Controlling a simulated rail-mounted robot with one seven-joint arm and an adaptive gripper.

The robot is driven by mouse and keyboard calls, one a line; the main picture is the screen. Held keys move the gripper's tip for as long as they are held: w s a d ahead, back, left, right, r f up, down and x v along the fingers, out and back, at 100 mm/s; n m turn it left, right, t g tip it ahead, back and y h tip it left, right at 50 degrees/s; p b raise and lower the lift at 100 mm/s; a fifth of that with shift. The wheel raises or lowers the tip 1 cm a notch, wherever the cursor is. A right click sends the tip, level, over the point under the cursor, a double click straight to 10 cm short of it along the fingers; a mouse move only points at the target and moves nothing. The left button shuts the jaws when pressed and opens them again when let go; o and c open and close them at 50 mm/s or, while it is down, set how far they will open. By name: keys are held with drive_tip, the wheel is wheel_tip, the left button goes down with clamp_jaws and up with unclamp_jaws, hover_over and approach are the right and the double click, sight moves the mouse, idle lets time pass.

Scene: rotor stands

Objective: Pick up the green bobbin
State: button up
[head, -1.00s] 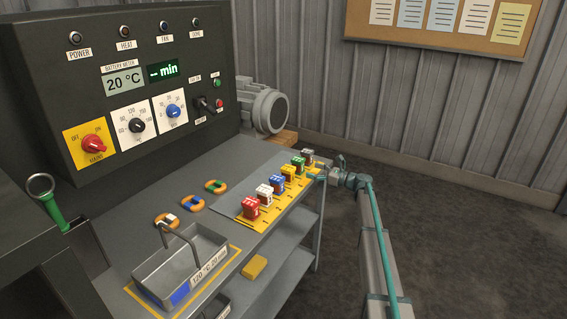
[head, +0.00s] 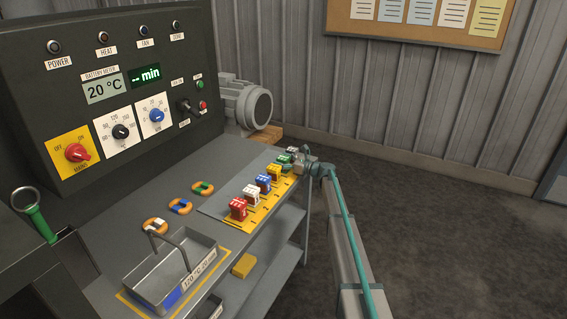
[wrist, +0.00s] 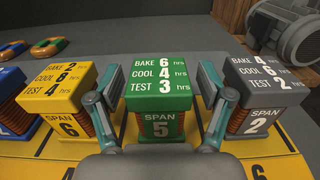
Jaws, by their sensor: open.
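The green bobbin (wrist: 161,82) stands upright in the middle of the wrist view, with a green top block reading BAKE 6, COOL 4, TEST 3 and a SPAN 5 front. In the head view the green bobbin (head: 284,160) is partly covered by my arm's end. My gripper (wrist: 162,100) is open, with one finger on each side of the green bobbin; whether the fingers touch it I cannot tell. The gripper also shows in the head view (head: 295,164), small and at the far end of the bobbin row.
A yellow bobbin (wrist: 62,92) stands close on the left and a grey one (wrist: 258,90) close on the right. Blue, white and red bobbins (head: 238,208) continue the row on the yellow strip. A grey motor (head: 245,105) sits behind. A wire-handled tray (head: 165,292) is at the front.

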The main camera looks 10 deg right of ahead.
drive_tip(key=shift+x, duration=0.8)
drive_tip(key=c, duration=1.5)
drive_tip(key=shift+r, duration=0.1)
